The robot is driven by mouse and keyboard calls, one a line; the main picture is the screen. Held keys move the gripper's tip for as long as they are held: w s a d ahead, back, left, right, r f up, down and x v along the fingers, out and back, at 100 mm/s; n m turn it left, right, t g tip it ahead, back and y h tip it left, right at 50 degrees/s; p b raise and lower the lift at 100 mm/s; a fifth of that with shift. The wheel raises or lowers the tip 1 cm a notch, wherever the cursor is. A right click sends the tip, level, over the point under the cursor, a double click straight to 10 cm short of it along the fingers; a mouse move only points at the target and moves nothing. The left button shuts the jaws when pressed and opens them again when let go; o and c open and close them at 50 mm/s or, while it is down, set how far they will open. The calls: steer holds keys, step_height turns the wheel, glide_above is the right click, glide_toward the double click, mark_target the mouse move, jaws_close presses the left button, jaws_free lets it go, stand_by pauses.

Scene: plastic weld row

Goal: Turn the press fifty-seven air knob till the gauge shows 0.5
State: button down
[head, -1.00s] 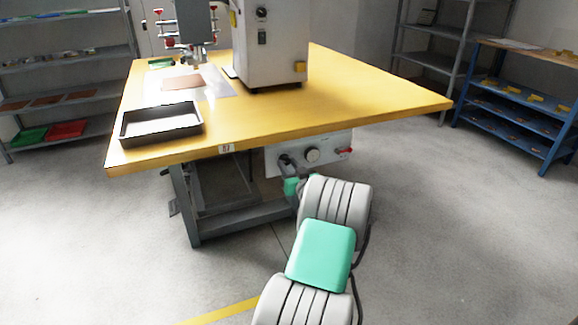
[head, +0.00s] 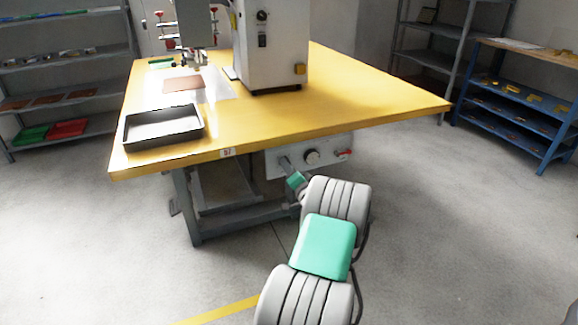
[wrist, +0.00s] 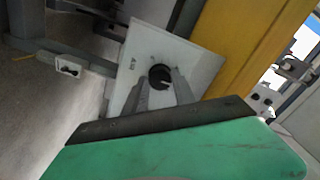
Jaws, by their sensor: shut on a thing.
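The black air knob (wrist: 159,76) sits on a pale panel (wrist: 190,60) in the wrist view, with a light pointer mark on its face. My gripper (wrist: 161,86) has its two grey fingers on either side of the knob and is shut on it. In the head view my gripper (head: 284,162) reaches the panel's left part under the table and hides the knob. The round gauge (head: 311,157) is just right of it; its reading is too small to tell. The tag 57 (head: 227,153) is on the table edge.
A red-handled valve (head: 344,153) sticks out right of the gauge. The yellow table (head: 370,95) overhangs the panel and carries the press (head: 275,50) and a black tray (head: 160,138). Grey table legs (head: 187,215) stand to the left. The floor at right is clear.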

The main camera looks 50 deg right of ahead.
steer(key=shift+s+d+m+p, duration=0.15)
steer(key=shift+m+p, duration=0.25)
steer(key=shift+m, duration=0.7)
steer(key=c, duration=1.2)
jaws_free()
steer(key=shift+s, duration=0.1)
steer(key=shift+o, duration=0.8)
steer(key=shift+w, duration=0.2)
steer(key=p+v, duration=0.1)
steer(key=v, duration=0.7)
